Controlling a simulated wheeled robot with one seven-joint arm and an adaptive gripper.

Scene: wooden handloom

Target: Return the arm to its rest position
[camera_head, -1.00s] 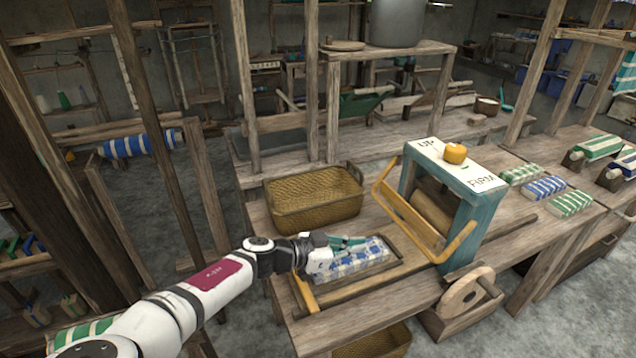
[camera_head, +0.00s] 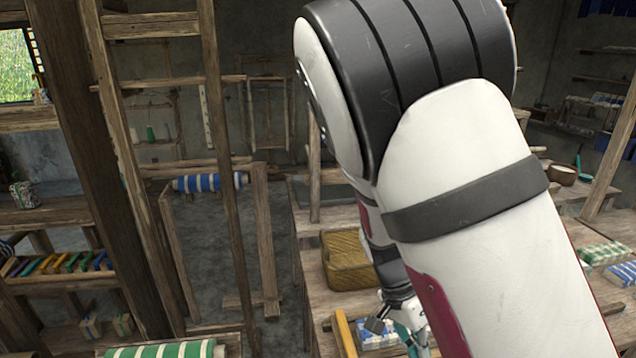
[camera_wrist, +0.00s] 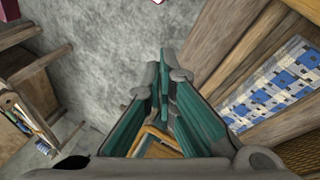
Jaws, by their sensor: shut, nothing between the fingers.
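My arm fills much of the right half of the head view, its large white and black links close to the camera. My gripper (camera_wrist: 162,88) shows in the wrist view with teal fingers, shut and empty. The grey floor lies beyond its fingertips, and the wooden table edge is to its right. In the head view my gripper (camera_head: 408,338) is low down, partly hidden behind my arm, near the blue and white checked cloth (camera_head: 375,337). The cloth also shows at the right of the wrist view (camera_wrist: 272,92), apart from the fingers.
A woven basket (camera_head: 347,262) stands on the table. A yellow bar (camera_head: 344,335) is at the table's left edge. Wooden posts (camera_head: 222,200) and a striped blue roll (camera_head: 208,183) stand to the left. A rack with coloured pieces (camera_head: 60,266) is at far left. Open floor lies between.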

